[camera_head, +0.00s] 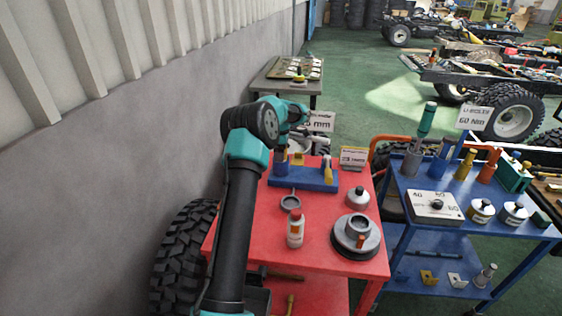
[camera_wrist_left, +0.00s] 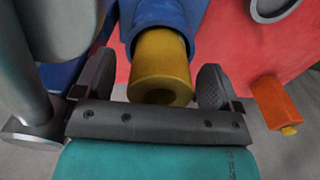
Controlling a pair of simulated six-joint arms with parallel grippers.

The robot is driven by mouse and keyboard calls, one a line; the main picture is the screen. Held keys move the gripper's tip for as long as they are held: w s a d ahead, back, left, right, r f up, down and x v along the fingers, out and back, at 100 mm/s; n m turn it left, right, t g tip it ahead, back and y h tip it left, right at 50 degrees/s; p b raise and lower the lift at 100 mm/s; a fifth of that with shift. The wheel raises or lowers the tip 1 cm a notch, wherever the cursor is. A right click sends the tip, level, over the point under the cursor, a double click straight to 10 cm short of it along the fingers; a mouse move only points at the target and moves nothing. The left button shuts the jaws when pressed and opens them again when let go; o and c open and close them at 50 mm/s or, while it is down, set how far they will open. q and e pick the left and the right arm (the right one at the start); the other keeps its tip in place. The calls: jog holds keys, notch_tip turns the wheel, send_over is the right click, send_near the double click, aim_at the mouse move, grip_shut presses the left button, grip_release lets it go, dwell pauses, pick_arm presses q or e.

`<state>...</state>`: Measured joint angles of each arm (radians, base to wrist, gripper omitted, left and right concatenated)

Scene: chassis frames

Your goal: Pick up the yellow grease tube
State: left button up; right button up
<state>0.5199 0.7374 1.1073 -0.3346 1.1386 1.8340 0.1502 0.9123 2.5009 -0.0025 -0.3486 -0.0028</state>
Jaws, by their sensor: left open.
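In the left wrist view, a yellow cylinder (camera_wrist_left: 160,68), which looks like the grease tube, sits with one end in a blue holder (camera_wrist_left: 205,15). Its near end is round with a dark recess. My left gripper (camera_wrist_left: 153,84) is open, with one dark finger on each side of the cylinder and gaps between. In the head view, my left arm reaches over the blue rack (camera_head: 312,181) on the red cart, and its wrist hides part of the rack. My right gripper is not in view.
An orange piece (camera_wrist_left: 271,101) lies right of the gripper in the wrist view. The red cart (camera_head: 262,232) also holds a white bottle (camera_head: 295,229) and a round grey part (camera_head: 356,236). A blue cart (camera_head: 395,186) with several tools stands to the right. A wall borders the left.

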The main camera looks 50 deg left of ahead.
pick_arm(q)
jog(key=shift+f, duration=0.65)
jog(key=shift+c, duration=0.5)
jog(key=c, duration=1)
jog(key=shift+r, duration=0.1)
jog(key=shift+c, duration=0.2)
notch_tip(320, 180, up, 10)
jog(key=shift+f, duration=0.1)
